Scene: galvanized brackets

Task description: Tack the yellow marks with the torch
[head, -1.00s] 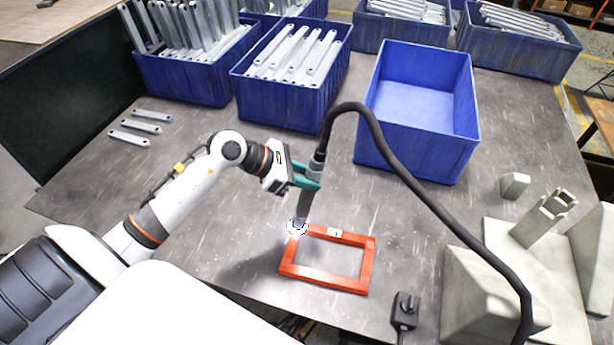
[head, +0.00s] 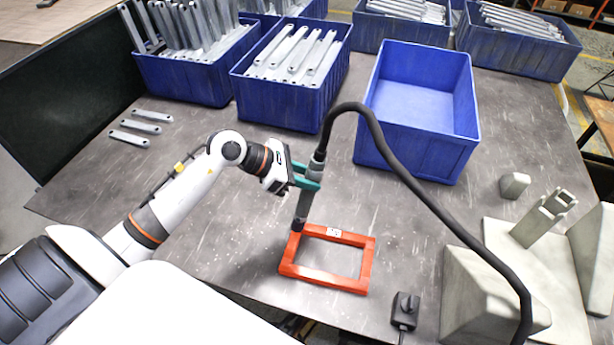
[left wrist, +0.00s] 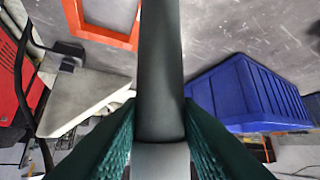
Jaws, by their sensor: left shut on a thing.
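My left gripper (head: 308,178) has teal fingers shut on the torch (head: 308,203), a grey and dark tool with a black hose from its top. The torch leans slightly, its dark nozzle at the back left corner of the orange-red rectangular frame (head: 325,280); I cannot tell whether it touches. In the left wrist view the torch (left wrist: 160,70) runs up between the teal fingers (left wrist: 160,125), and part of the frame (left wrist: 105,35) shows at upper left. No yellow marks can be made out. My right gripper is out of view.
An empty blue bin (head: 420,150) stands behind right. Bins with grey brackets (head: 290,95) line the back. Loose brackets (head: 140,125) lie at left. A black switch box (head: 405,305) and a pale fixture (head: 485,295) stand at right. The hose (head: 420,195) arches across the table.

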